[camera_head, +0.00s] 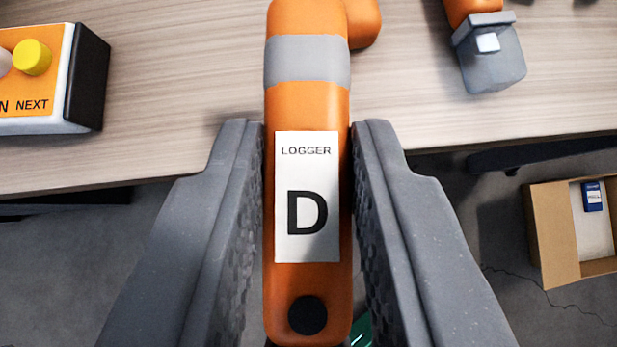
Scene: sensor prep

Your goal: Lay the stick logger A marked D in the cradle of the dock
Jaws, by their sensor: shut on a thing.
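The orange stick logger marked D (313,280) stands lengthwise in the middle of the view, with a grey band, a white label and a black round spot near its lower end. My gripper (306,130) has a dark grey finger on each side of it and is shut on it. The logger's top end reaches the upper edge of the view. I cannot pick out the dock or its cradle in this view.
A wooden table (180,110) lies beyond the fingers. On it are a control box (62,70) with a yellow button, an orange object (364,24) partly hidden by the logger, and a grey translucent piece (492,62) with an orange end. A cardboard box (552,235) lies below right.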

